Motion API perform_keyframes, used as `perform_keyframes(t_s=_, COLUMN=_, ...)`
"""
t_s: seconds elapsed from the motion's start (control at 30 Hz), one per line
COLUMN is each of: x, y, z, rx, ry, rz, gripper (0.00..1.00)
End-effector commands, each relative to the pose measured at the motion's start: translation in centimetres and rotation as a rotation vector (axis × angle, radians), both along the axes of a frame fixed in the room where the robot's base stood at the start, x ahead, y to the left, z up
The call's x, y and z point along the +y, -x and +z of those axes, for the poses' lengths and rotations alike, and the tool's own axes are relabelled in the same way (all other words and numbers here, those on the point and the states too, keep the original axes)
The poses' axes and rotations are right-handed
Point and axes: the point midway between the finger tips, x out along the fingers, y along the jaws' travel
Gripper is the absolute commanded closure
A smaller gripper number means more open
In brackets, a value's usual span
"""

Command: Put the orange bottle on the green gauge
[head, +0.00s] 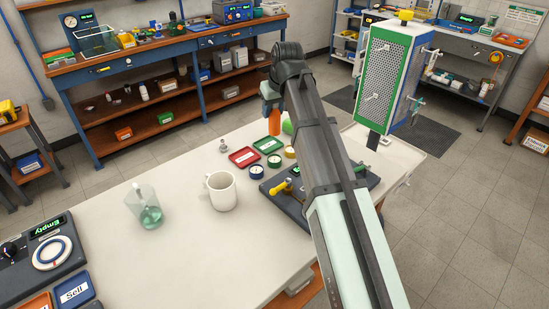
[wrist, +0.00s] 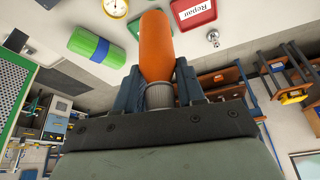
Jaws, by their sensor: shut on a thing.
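My gripper (head: 271,101) is shut on the orange bottle (head: 274,124) and holds it above the far part of the white table. In the wrist view, the fingers of my gripper (wrist: 160,84) close around the bottle's grey ribbed neck or cap, and the orange bottle (wrist: 156,47) points away from the palm. The green gauge (head: 274,161) looks like the small round dark-green-rimmed dial on the table, between a blue gauge (head: 257,171) and a yellow gauge (head: 290,152). The bottle is apart from it. The wrist view does not clearly show the green gauge.
A red tray (head: 244,157) and a green tray (head: 267,145) lie beside the gauges. A green cylinder with a blue band (wrist: 95,46) lies near the bottle. A white mug (head: 221,191) and a glass beaker (head: 147,208) stand nearer. A perforated panel (head: 392,85) rises at right.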

Motion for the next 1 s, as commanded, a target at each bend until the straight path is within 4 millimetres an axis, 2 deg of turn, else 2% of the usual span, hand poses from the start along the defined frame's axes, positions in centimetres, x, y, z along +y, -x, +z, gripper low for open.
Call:
perform_keyframes(t_s=0.17, x=0.0, y=0.1, z=-0.9, rx=0.001, ry=0.001, rz=0.031, gripper=0.95)
perform_keyframes(t_s=0.5, x=0.0, y=0.1, z=-5.8, rx=0.001, ry=0.000, rz=0.033, gripper=0.95)
perform_keyframes(t_s=0.73, x=0.0, y=0.1, z=-7.3, rx=0.000, ry=0.000, rz=0.032, gripper=0.95)
perform_keyframes(t_s=1.0, x=0.0, y=0.0, z=-10.0, rx=0.000, ry=0.000, rz=0.032, gripper=0.95)
